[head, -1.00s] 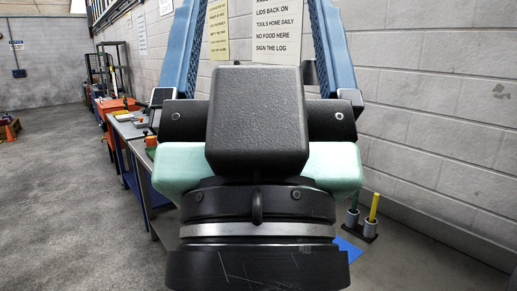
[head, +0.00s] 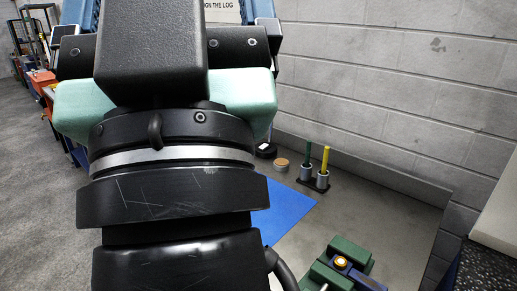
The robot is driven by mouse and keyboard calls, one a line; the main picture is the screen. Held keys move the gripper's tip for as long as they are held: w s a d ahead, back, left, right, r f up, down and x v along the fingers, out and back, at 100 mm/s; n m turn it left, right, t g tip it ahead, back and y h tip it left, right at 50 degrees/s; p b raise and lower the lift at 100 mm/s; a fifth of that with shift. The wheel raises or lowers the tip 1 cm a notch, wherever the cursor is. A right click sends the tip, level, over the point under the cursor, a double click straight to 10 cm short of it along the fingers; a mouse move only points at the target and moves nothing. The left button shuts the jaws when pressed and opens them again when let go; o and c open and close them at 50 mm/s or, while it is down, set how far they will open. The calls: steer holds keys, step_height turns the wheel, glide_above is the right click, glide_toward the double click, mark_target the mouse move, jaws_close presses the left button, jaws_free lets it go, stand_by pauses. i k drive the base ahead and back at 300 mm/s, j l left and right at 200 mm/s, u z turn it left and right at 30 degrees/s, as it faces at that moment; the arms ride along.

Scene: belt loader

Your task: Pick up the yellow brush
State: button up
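The yellow brush shows as an upright yellow handle (head: 325,159) in the right one of two grey cups on a dark base, on the floor near the wall. Its lower end is hidden in the cup. A green handle (head: 308,149) stands in the left cup. My gripper (head: 165,45) is at the top left of the head view, with my dark wrist below it. Its two blue fingers stand wide apart, with the tips cut off by the top edge. It is away from the brush, and I see nothing held.
A blue mat (head: 285,212) lies on the floor left of the cups, partly behind my arm. A round tan-topped item (head: 281,165) is close by. Green blocks (head: 340,262) are at the bottom. A pale-topped surface (head: 500,215) stands at right. The grey wall (head: 390,100) is behind.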

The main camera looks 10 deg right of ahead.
mark_target(326, 150)
steer(key=i+z, duration=0.1)
steer(key=z, duration=0.3)
steer(key=i+z, duration=0.1)
steer(key=z, duration=0.25)
steer(key=j+z, duration=0.1)
steer(key=z, duration=0.3)
steer(key=i+j+z, duration=0.1)
steer(key=z, duration=0.3)
steer(key=i+j+z, duration=0.1)
steer(key=j, duration=0.25)
steer(key=i+j+z, duration=0.15)
steer(key=j, duration=0.25)
steer(key=i+j+z, duration=0.1)
steer(key=i+j, duration=0.2)
steer(key=i+j+z, duration=0.15)
steer(key=j, duration=0.3)
steer(key=i+j+z, duration=0.1)
steer(key=j, duration=0.35)
steer(key=i+j+z, duration=0.1)
steer(key=j, duration=0.3)
